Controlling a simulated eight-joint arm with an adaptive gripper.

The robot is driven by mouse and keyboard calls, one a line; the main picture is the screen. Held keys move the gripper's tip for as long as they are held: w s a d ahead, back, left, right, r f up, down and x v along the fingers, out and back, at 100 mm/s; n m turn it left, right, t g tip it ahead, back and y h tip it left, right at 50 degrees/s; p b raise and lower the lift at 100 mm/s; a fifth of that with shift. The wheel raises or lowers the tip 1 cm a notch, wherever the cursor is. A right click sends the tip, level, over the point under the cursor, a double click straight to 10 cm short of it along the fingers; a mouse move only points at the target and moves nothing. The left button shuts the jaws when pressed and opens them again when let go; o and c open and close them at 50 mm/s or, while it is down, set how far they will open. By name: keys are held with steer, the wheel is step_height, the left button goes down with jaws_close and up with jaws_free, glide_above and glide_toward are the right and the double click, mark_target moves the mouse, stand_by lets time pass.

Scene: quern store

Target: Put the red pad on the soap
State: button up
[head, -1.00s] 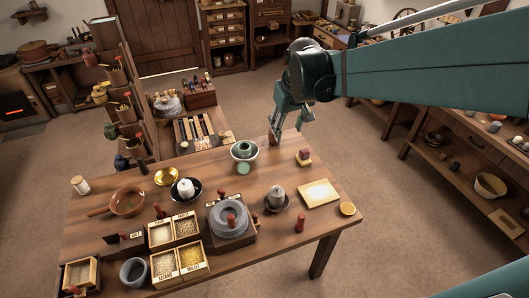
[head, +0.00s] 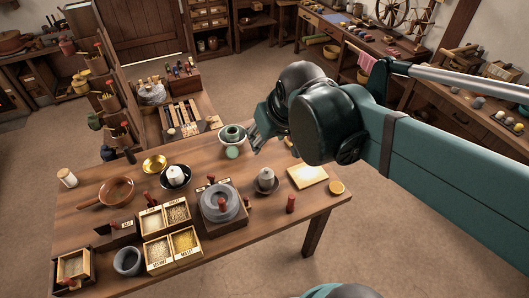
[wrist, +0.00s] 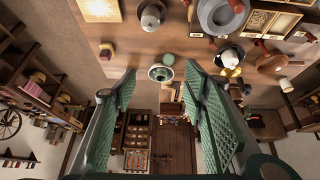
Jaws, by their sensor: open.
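My gripper (head: 254,136) is open and empty, above the table's back edge near the green bowl; its two fingers also show apart in the wrist view (wrist: 160,76). A small dark red block, seemingly the red pad (wrist: 105,55), shows at upper left in the wrist view, on or against a pale yellow block (wrist: 107,46); I cannot tell which. In the head view my gripper and arm hide the red block, and only a bit of yellow (head: 291,153) shows. The soap is not certain: it may be this yellow block or the pale green disc (head: 232,153) before the bowl.
The wooden table (head: 290,225) holds a green bowl (head: 232,136), a grey quern (head: 220,203), a bright yellow board (head: 307,176), a pan (head: 117,190) and several grain boxes (head: 184,240). A red peg (head: 291,204) stands at the front right.

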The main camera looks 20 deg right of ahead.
steer(key=s+a+f+t, duration=0.1)
steer(key=s+a, duration=0.1)
steer(key=s, duration=0.3)
steer(key=shift+s+a+f, duration=0.25)
steer(key=shift+a, duration=0.1)
